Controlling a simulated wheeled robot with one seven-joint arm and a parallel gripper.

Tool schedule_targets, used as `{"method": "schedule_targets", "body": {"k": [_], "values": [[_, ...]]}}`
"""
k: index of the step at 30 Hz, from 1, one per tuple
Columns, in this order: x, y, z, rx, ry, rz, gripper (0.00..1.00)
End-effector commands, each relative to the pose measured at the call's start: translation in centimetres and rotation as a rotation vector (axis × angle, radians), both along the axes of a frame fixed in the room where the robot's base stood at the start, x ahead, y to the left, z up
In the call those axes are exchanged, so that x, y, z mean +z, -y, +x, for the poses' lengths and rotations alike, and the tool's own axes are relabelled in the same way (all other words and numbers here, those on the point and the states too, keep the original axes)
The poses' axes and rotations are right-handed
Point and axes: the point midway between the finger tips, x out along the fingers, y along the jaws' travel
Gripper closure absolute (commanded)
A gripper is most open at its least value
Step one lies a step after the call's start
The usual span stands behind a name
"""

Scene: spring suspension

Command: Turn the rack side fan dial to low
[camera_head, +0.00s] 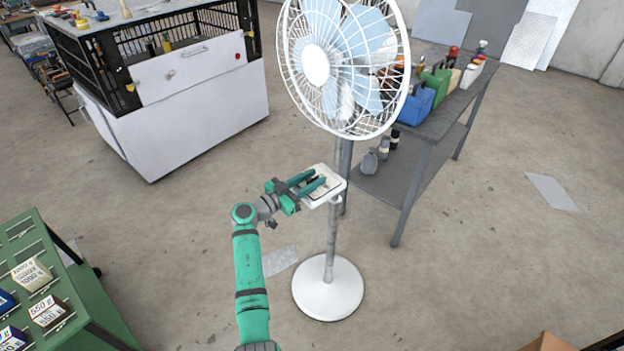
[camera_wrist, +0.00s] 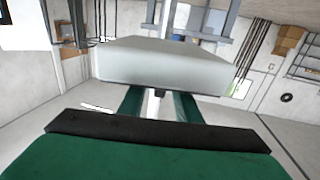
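The white pedestal fan (camera_head: 328,285) stands upright on its round base. Its white control box (camera_head: 334,181) sits on the pole below the fan cage. The box also fills the upper middle of the wrist view (camera_wrist: 165,66). My gripper (camera_head: 318,182) is at the box, its two green fingers over the box's top in the head view. The fingers are apart, with a gap between them. In the wrist view, a small dark knob-like part (camera_wrist: 159,93) shows between the fingers at the box's edge; it may be the dial. The dial's setting and any contact cannot be made out.
A grey metal rack (camera_head: 420,150) with canisters and bottles stands right behind the fan. A white and black cage workbench (camera_head: 190,105) is at upper left. A green parts shelf (camera_head: 60,290) is at lower left. Open floor lies right of the fan.

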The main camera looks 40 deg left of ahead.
Motion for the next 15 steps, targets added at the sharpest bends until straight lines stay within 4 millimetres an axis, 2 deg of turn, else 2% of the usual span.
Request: {"method": "schedule_targets", "body": {"k": [5, 15], "values": [[0.0, -0.4, -1.8, 0.001, 0.002, -0.001, 0.70], [-0.1, -2.0, -7.8, 0.001, 0.000, -0.001, 0.70]]}}
